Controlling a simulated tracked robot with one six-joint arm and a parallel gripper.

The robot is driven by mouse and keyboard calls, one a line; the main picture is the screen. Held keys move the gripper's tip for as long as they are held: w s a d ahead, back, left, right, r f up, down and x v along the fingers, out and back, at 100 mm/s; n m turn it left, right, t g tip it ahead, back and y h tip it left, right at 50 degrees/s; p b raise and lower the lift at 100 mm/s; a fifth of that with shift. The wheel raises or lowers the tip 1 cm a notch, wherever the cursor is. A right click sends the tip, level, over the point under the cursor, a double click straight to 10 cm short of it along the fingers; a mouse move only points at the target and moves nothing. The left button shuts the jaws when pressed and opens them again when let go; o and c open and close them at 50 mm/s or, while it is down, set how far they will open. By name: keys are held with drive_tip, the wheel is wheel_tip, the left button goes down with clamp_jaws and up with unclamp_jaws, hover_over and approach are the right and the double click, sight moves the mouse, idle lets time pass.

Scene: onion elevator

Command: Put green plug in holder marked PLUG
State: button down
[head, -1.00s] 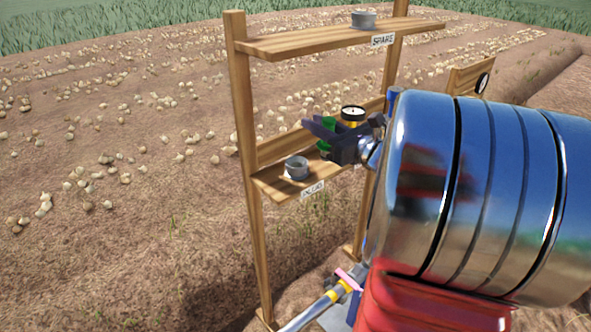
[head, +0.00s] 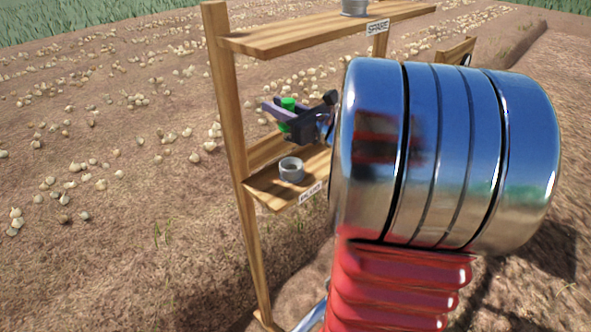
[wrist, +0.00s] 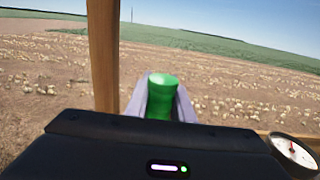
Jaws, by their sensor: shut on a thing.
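The green plug (head: 287,104) is between the fingers of my gripper (head: 280,108), which is shut on it. It also shows upright between the fingers in the wrist view (wrist: 162,95). The plug is in the air above the lower shelf, above and near the holder marked PLUG (head: 291,170), apart from it. That holder is a grey ring-shaped cup near the left end of the lower shelf, with its label (head: 311,193) on the shelf's front edge. It looks empty, though its bottom is hard to see.
The wooden rack's left post (head: 226,120) stands close to the left of my gripper. The upper shelf (head: 320,32) carries another grey holder (head: 355,7) marked SPARE. A round gauge (wrist: 294,152) shows at the wrist view's lower right.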

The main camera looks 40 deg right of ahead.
drive_tip(key=shift+s, duration=0.1)
wheel_tip(320, 180, down, 6)
drive_tip(key=shift+f, duration=0.15)
idle(0.5)
drive_tip(key=shift+f, duration=1.85)
drive_tip(key=shift+f, duration=0.4)
drive_tip(key=c, duration=1.5)
unclamp_jaws()
drive_tip(key=shift+c, duration=0.2)
